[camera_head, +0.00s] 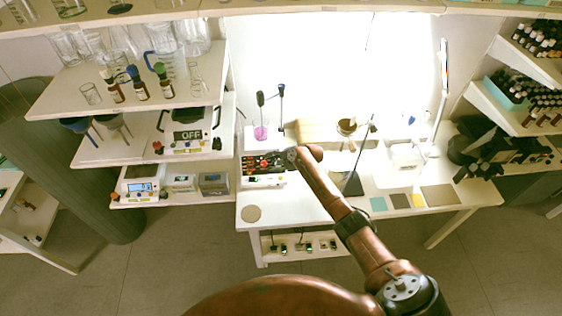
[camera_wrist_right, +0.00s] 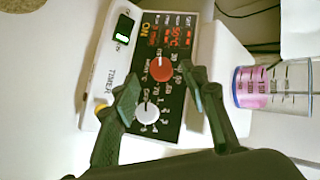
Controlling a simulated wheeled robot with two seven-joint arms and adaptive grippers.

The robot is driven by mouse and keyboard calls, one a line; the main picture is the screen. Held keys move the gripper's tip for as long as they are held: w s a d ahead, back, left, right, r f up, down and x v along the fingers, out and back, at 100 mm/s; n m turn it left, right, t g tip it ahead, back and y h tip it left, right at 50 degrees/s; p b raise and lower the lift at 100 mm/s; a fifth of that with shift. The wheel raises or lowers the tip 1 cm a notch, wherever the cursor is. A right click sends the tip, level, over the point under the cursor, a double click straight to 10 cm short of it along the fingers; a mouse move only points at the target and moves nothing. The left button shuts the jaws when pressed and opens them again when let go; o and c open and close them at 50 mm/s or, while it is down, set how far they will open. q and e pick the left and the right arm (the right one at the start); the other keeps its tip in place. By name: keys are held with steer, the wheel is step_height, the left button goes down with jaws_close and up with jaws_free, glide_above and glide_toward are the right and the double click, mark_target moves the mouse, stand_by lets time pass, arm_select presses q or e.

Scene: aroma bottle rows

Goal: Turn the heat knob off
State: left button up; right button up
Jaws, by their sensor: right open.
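The hotplate unit (camera_head: 262,172) stands on the white bench in the head view, partly covered by my right gripper (camera_head: 284,156). In the right wrist view its dark control panel (camera_wrist_right: 182,110) has a red knob (camera_wrist_right: 161,70) and a white knob (camera_wrist_right: 146,113), with scale marks around them. The small lettering is blurred, so I cannot read which knob is labelled heat. "ON" shows at the panel's upper edge. My left gripper is not in view.
A beaker of pink liquid (camera_wrist_right: 270,85) stands right of the unit in the wrist view. Shelves with glassware and bottles flank the bench in the head view. A round cork mat (camera_head: 251,213) lies on the bench.

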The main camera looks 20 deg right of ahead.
steer(key=v, duration=0.8)
steer(key=shift+s, duration=0.2)
